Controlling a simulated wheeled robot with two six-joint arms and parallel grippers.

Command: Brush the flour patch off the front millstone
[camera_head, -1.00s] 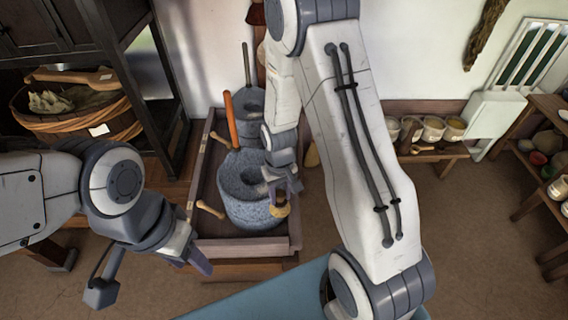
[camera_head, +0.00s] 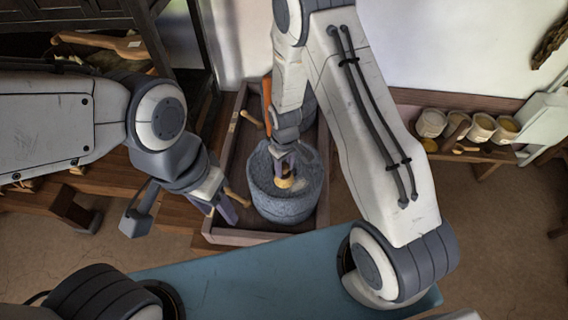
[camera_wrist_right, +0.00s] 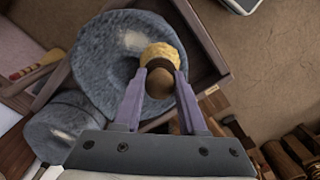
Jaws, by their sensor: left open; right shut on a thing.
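The front millstone (camera_head: 288,205) is a thick blue-grey round stone in a wooden tray; it also shows in the right wrist view (camera_wrist_right: 95,75). The flour patch (camera_wrist_right: 131,41) is a pale smear on its top, just beyond the brush. My right gripper (camera_head: 285,170) is shut on a small brush (camera_wrist_right: 160,55) with straw-coloured bristles and a brown handle. The brush is over the stone's top; I cannot tell whether the bristles touch it. My left gripper (camera_head: 236,207) is open and empty, left of the stone by the tray's edge.
A second millstone (camera_wrist_right: 62,125) stands behind, mostly hidden by my right arm in the head view. An orange upright handle (camera_head: 266,98) and wooden pegs (camera_head: 236,197) are close by. Several pots (camera_head: 480,127) stand on a right-hand bench.

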